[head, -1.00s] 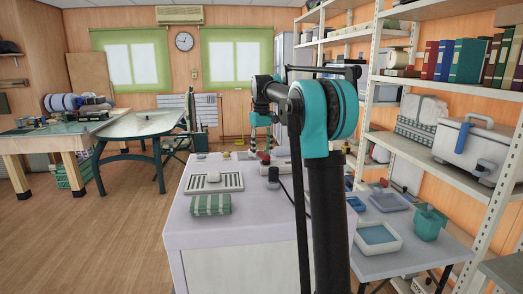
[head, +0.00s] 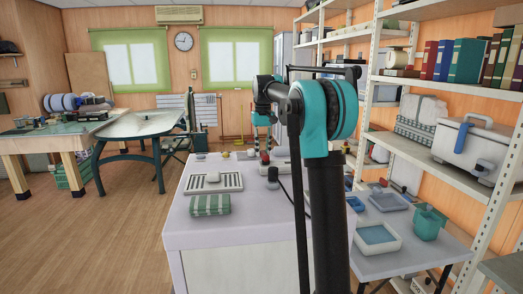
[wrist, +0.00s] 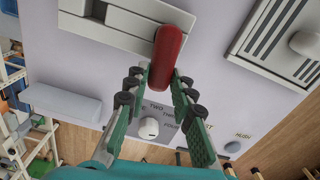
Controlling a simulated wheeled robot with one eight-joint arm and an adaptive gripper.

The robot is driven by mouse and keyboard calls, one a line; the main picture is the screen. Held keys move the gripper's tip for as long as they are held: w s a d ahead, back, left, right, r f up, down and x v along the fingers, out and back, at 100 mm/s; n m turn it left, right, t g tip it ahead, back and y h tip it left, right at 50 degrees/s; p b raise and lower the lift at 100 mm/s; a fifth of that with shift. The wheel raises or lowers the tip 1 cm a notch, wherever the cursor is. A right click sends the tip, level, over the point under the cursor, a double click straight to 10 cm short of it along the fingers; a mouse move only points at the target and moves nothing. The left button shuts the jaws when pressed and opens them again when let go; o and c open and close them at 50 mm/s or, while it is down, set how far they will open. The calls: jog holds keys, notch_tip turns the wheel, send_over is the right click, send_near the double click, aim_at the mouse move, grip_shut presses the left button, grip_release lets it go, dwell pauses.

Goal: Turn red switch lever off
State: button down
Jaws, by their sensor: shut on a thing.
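The red switch lever (wrist: 170,48) shows in the wrist view, rising from a pale grey switch plate (wrist: 120,22) on the light tabletop. My gripper (wrist: 160,80) has its green padded fingers on either side of the lever's near end and is shut on it. In the head view a small red shape, the lever (head: 265,157), shows at the far part of the white counter (head: 230,230), below my teal wrist. My arm hides part of the counter there, and the finger contact is too small to make out.
A white dial (wrist: 149,128) with printed number words lies just beyond the fingers in the wrist view. A slotted panel (wrist: 262,42) is at the right and a grey block (wrist: 62,103) at the left. A green striped bundle (head: 210,204) sits near the counter's front.

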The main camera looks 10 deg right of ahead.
jog(key=shift+s+d+m, duration=0.1)
jog(key=shift+d+m, duration=0.2)
jog(key=shift+m, duration=0.65)
jog(key=shift+w+d+m, duration=0.1)
jog(key=shift+d+m, duration=0.25)
jog(key=shift+m, duration=0.55)
jog(key=shift+s+d+m, duration=0.1)
jog(key=shift+d+m, duration=0.2)
jog(key=shift+m, duration=0.65)
jog(key=c, duration=1.3)
grip_release()
notch_tip(320, 180, up, 12)
jog(key=shift+r, duration=0.1)
